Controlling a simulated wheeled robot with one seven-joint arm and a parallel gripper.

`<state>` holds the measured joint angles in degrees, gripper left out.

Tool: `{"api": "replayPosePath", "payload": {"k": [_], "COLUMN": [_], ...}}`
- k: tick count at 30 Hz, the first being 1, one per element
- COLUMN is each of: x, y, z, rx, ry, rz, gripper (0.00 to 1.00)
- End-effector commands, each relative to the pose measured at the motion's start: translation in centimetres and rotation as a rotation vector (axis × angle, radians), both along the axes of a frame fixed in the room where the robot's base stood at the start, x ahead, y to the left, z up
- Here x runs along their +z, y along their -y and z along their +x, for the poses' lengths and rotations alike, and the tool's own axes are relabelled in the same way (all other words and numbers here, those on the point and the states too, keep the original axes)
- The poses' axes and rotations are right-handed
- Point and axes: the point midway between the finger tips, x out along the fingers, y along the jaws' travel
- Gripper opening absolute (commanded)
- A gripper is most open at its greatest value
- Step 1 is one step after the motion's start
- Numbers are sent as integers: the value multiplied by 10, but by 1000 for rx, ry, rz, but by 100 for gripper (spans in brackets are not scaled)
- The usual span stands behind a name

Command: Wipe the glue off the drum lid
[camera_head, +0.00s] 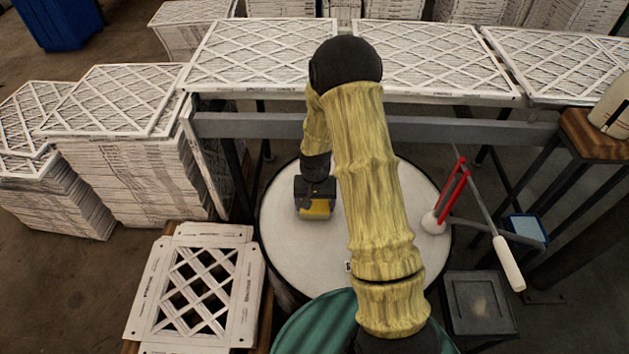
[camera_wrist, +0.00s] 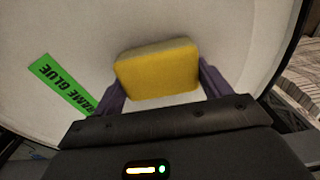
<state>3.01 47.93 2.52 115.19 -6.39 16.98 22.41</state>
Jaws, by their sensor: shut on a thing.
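The drum lid (camera_head: 285,245) is a broad, pale disc with a dark rim, in the middle of the head view. It also fills most of the wrist view (camera_wrist: 225,35). My gripper (camera_head: 315,200) is over its left part, pointing down, and is shut on a yellow sponge (camera_head: 316,210). In the wrist view the sponge (camera_wrist: 158,72) sits between the two purple-grey fingers. Whether it touches the lid, I cannot tell. A green label (camera_wrist: 65,85) with dark letters including "GLUE" shows beside the left finger. I make out no clear glue patch; my arm hides the lid's middle.
A red-handled tool with a white round end (camera_head: 433,223) is at the lid's right edge. A metal bench (camera_head: 290,127) with filters runs behind.

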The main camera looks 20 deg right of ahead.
Motion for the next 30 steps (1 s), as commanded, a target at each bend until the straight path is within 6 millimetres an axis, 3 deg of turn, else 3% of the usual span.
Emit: {"api": "replayPosePath", "payload": {"k": [3, 5, 21, 30], "x": [5, 24, 69, 79], "y": [1, 1, 1, 1], "z": [0, 2, 0, 0], "rx": [0, 0, 0, 0], "ry": [-2, 5, 0, -1], "rz": [0, -1, 0, 0], "gripper": [55, 55, 55, 55]}}
